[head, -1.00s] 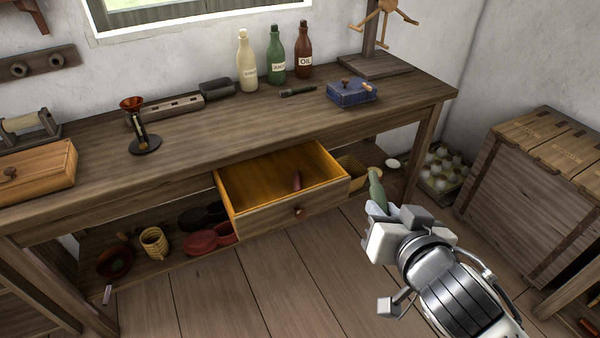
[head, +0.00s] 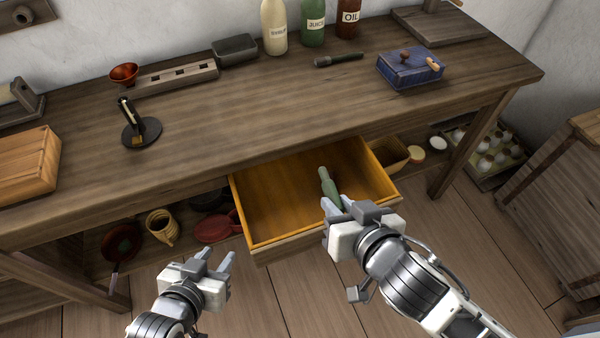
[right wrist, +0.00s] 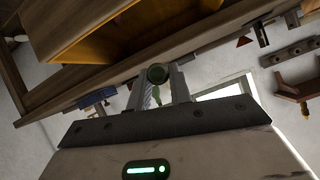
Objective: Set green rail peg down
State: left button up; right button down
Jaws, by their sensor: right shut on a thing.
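The green rail peg (head: 327,183) is held in my right gripper (head: 335,206), which is shut on its lower end. The peg tilts up and away, in front of or over the open drawer (head: 265,205); its height above the drawer floor is hard to judge. In the right wrist view the peg's round end (right wrist: 157,74) shows between the fingers. My left gripper (head: 214,258) is open and empty, low in front of the bench, left of the drawer. The red item seen earlier in the drawer does not show now, perhaps hidden by my right gripper.
Red dishes and a wicker mug (head: 162,227) are on the shelf below. The bench's middle is clear.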

jog(key=shift+n+g+y, duration=0.4)
jog(key=shift+n, duration=0.1)
jog(key=a+x, duration=0.1)
jog(key=x, duration=0.4)
jog(key=s+a+f+x, duration=0.1)
jog(key=x, duration=0.5)
jog(key=s+a+x, duration=0.1)
jog(key=x, duration=0.4)
jog(key=shift+f+b, duration=0.4)
jog(key=shift+f, duration=0.1)
pick_arm(q)
jog(key=shift+d+f, duration=0.1)
pick_arm(e)
jog(key=shift+f+b, duration=0.5)
jog(key=shift+f, duration=0.15)
pick_arm(q)
jog(key=shift+s+f, duration=0.1)
jog(key=shift+f, duration=0.35)
pick_arm(e)
jog(key=c, duration=1.3)
grip_release()
